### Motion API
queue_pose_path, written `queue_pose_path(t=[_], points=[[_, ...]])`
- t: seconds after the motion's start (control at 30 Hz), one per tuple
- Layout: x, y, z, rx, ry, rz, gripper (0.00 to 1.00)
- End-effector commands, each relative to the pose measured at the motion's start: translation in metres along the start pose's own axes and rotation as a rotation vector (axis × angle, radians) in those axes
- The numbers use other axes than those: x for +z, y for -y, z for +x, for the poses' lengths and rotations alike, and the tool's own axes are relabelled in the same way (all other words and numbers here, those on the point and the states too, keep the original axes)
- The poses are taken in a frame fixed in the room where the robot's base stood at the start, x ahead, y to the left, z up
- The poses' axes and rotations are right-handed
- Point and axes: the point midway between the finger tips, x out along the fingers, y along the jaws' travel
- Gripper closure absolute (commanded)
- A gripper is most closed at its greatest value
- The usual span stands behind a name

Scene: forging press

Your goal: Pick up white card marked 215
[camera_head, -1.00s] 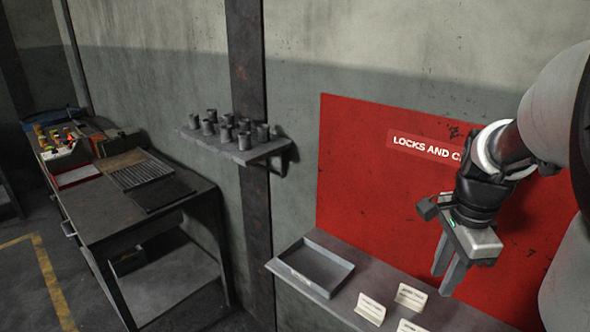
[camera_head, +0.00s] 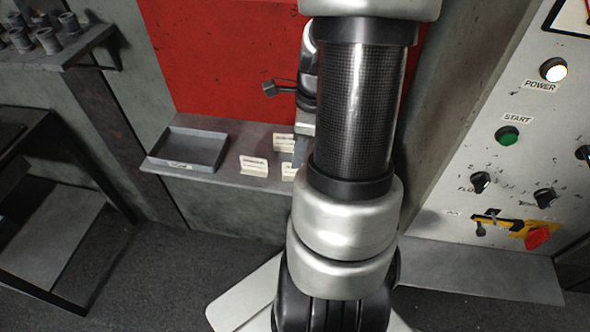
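Several small white cards stand on a grey shelf (camera_head: 225,178) below the red board. One white card (camera_head: 254,166) is at the front, another (camera_head: 284,142) is behind it to the right, and a third (camera_head: 289,171) is partly hidden by my arm. Their print is too small to read, so I cannot tell which is marked 215.
A shallow grey tray (camera_head: 188,149) sits on the shelf left of the cards. A control panel (camera_head: 510,130) with a green start button and red switch stands at the right. A wall shelf with metal cylinders (camera_head: 48,40) is at upper left.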

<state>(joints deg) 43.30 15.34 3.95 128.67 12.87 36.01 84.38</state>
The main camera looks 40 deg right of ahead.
Motion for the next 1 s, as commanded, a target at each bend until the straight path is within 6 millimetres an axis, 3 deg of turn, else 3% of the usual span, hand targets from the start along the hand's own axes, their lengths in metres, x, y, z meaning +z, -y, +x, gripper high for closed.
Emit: queue_pose_path(t=[0.4,0.7,0.87,1.0], points=[[-0.003,0.0,0.049,0.003,0.001,0.0,0.75],[-0.003,0.0,0.053,-0.001,0.0,-0.001,0.75],[-0.003,0.0,0.053,0.0,0.0,-0.001,1.0],[-0.003,0.0,0.053,-0.001,0.0,-0.001,1.0]])
